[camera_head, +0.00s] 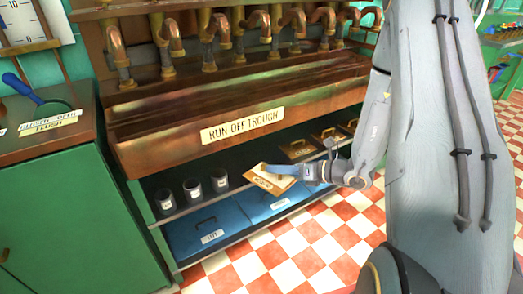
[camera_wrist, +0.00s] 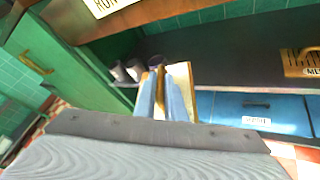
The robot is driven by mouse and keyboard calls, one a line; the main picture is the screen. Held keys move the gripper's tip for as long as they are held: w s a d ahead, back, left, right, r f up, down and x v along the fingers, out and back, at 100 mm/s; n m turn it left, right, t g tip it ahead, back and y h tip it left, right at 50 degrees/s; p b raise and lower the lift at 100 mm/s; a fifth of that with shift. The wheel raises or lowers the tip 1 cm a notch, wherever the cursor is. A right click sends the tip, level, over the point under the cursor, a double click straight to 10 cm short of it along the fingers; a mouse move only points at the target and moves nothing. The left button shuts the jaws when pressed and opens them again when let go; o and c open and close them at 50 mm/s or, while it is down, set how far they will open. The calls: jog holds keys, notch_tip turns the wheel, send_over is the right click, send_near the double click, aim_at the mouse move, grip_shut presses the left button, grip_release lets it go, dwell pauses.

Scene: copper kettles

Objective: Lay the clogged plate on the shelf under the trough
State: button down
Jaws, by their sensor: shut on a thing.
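My gripper (camera_head: 300,173) is shut on a tan plate (camera_head: 262,183) with a raised handle and a small label. It holds the plate in front of the shelf (camera_head: 238,194) under the copper run-off trough (camera_head: 190,139). The plate also shows in the wrist view (camera_wrist: 181,75), where my gripper's fingers (camera_wrist: 161,92) close on its handle and hide part of it. I cannot tell whether the plate is over the shelf edge or short of it. The label text is too small to read.
Several grey cups (camera_head: 193,190) stand on the shelf's left part. Several brass plates with handles (camera_head: 297,149) lie on its right part. Blue drawers (camera_head: 208,237) are below, with a checkered floor (camera_head: 300,255) in front. A green cabinet (camera_head: 80,195) stands left.

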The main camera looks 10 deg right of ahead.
jog(key=w+f+m+t+h, duration=0.1)
jog(key=w+f+m+h, duration=0.1)
jog(key=w, duration=0.9)
jog(key=w+f+m+t+h, duration=0.2)
jog(key=w+f, duration=0.1)
jog(key=w, duration=0.8)
jog(key=shift+d+f+b, duration=0.2)
jog(key=shift+f+b, duration=2.25)
jog(key=shift+f, duration=0.75)
jog(key=shift+f, duration=0.35)
jog(key=c, duration=2.3)
grip_release()
jog(key=o, duration=0.6)
jog(key=shift+c, duration=0.2)
jog(key=shift+f, duration=0.1)
